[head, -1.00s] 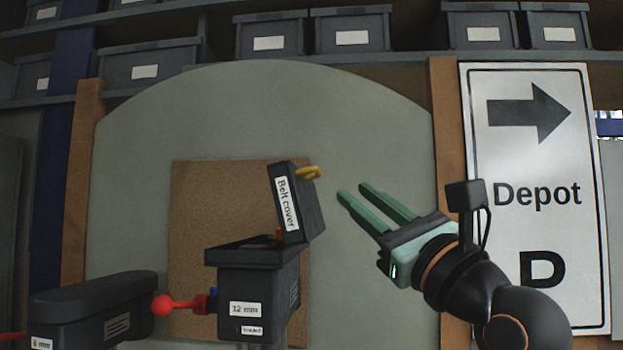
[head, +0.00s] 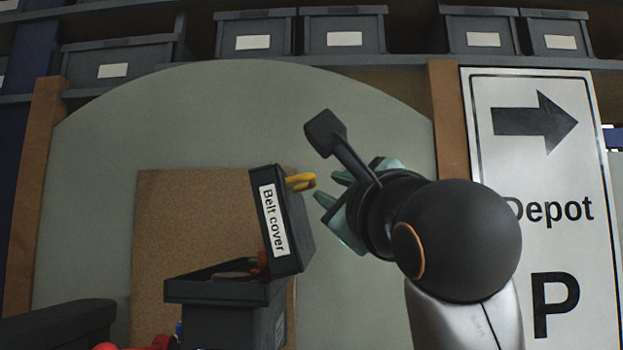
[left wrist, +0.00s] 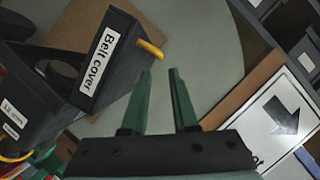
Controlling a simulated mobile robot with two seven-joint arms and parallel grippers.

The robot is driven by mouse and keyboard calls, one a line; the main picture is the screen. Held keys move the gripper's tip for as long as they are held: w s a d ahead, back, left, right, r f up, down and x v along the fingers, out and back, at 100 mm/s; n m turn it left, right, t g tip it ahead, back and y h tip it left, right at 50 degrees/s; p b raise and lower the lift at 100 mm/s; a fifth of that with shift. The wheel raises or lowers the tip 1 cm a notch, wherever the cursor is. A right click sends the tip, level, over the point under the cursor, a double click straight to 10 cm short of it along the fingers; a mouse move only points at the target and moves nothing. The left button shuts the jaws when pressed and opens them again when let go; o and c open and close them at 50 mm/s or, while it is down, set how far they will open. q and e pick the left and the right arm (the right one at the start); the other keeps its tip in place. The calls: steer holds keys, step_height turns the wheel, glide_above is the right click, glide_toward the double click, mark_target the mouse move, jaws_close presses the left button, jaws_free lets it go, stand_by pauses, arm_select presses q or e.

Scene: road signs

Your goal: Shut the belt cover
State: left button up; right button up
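The belt cover (head: 280,220) is a black lid with a white "Belt cover" label. It stands raised, slightly tilted, at the right edge of a black box (head: 222,290) whose top is open. A yellow tab (head: 301,182) sticks out from the cover's upper right. The cover (left wrist: 108,62) and tab (left wrist: 150,48) also show in the left wrist view. My left gripper (head: 327,186) is just right of the tab. In the left wrist view its two green fingers (left wrist: 160,72) are apart with nothing between them, and the tab lies just beyond the tips. My right gripper is not in view.
Another black housing (head: 60,322) and a red knob (head: 106,347) are at the lower left. A cork board (head: 185,215) on a grey-green panel is behind the box. A Depot sign (head: 535,150) stands at right. Shelves with grey bins (head: 345,32) run along the top.

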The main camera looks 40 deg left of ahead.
mark_target(314, 183)
arm_select(q)
steer(key=p+x, duration=0.2)
steer(key=x, duration=0.8)
steer(key=shift+a, duration=0.2)
jaws_close()
stand_by(1.0)
